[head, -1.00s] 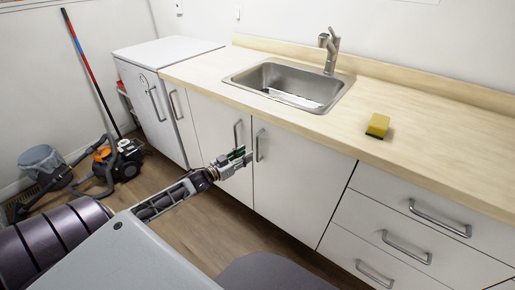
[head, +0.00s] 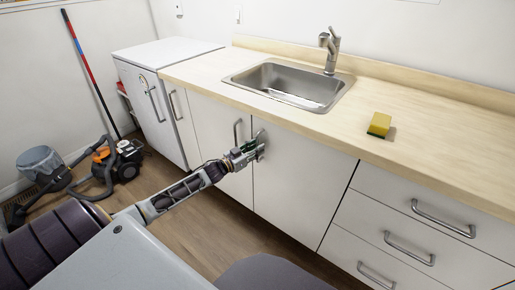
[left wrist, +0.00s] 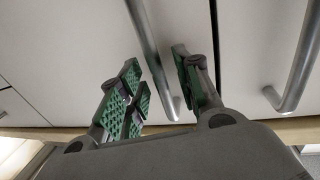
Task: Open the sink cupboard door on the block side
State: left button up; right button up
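The sink cupboard has two white doors, both shut. The right door (head: 295,175) is on the side of the yellow block (head: 380,125), which lies on the counter. Its metal bar handle is partly hidden by my left gripper (head: 256,150) in the head view. In the left wrist view this handle (left wrist: 152,55) passes between the green-padded fingers of my left gripper (left wrist: 160,75). The fingers are open, with gaps beside the bar. The left door (head: 212,130) has its own handle (left wrist: 297,65), outside the fingers. My right gripper is not in view.
A steel sink (head: 290,85) is set in the wooden counter (head: 440,140). Drawers (head: 425,210) stand right of the door. A vacuum cleaner (head: 125,160) and a bucket (head: 40,165) are on the floor at left. The floor before the doors looks clear.

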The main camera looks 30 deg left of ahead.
pick_arm(q)
jog(key=shift+w+d, duration=0.2)
jog(key=shift+w, duration=0.35)
jog(key=shift+c, duration=0.4)
grip_shut()
